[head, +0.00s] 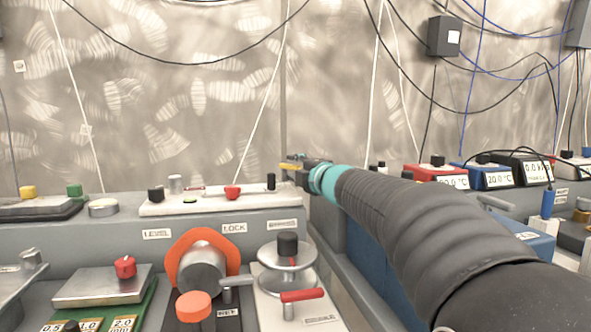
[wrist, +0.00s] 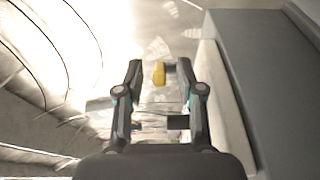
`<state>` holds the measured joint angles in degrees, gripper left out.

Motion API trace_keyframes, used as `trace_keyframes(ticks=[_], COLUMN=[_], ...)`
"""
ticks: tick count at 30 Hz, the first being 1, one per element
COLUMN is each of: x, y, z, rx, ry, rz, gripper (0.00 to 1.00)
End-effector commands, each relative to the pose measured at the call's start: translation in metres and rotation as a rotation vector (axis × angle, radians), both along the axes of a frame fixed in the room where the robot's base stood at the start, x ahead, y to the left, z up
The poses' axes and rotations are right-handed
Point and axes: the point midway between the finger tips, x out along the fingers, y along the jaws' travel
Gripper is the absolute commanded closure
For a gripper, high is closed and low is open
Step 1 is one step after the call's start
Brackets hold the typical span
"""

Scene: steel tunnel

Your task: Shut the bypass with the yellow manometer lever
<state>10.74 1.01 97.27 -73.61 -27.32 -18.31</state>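A small yellow piece, likely the manometer lever (head: 290,167), shows at the tip of my gripper (head: 303,163) in the head view, above the right end of a white panel (head: 208,203). In the wrist view the yellow piece (wrist: 159,73) lies between the two fingertips of my gripper (wrist: 161,68), with gaps on both sides. The fingers are spread and do not appear to press on it. A dark stub touches or overlaps its right side. The lever's mount and the rest of the manometer are hidden or blurred.
The white panel carries a red knob (head: 232,192) and black knobs (head: 271,181). In front stand an orange-flanged cylinder (head: 203,268), a steel disc (head: 287,254) and a red-handled lever (head: 302,296). Instruments (head: 437,174) stand at right. Cables hang along the wall.

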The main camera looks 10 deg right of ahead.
Motion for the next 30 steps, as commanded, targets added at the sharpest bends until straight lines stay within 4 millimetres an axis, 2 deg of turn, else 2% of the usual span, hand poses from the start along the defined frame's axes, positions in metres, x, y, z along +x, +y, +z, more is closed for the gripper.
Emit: trace_keyframes(ticks=[5, 13, 18, 30], x=[-0.009, -0.049, -0.066, -0.072], y=[-0.003, -0.014, -0.018, -0.019], z=[0.0, 0.001, 0.0, 0.0], rx=[0.0, 0.0, -0.001, 0.0], ry=[0.0, -0.001, 0.0, 0.0], rz=[-0.002, -0.002, -0.001, 0.001], gripper=[0.62, 0.62, 0.62, 0.62])
